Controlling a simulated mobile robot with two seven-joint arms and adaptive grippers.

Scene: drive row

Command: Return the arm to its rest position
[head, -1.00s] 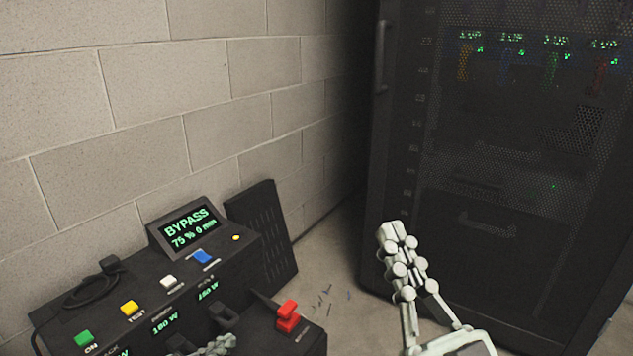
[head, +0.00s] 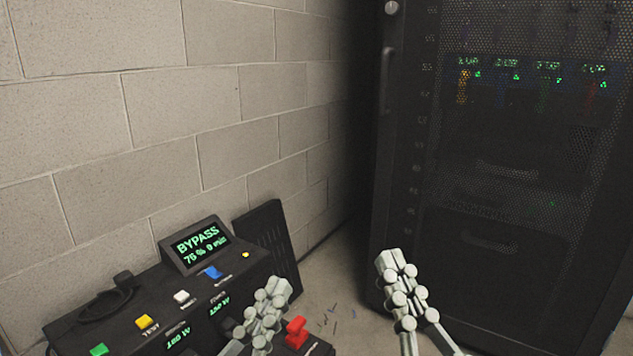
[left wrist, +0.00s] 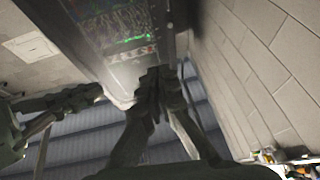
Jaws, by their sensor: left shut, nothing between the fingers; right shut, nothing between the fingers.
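My left gripper (head: 275,296) is shut and empty in the head view. It stands in front of the black power unit (head: 120,320), its fingers pointing up and hiding part of the unit's right side. In the left wrist view its fingers (left wrist: 155,80) are together with nothing between them. My right gripper (head: 388,262) is shut and empty, upright in front of the lower left part of the dark rack. The two grippers are apart. My other arm's gripper also shows at the left of the left wrist view (left wrist: 85,97).
The unit has a screen (head: 201,245) reading BYPASS, green, yellow, white and blue buttons, and a red switch (head: 297,331) close beside my left gripper. A dark rack (head: 500,200) fills the right. A block wall (head: 160,130) stands at left.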

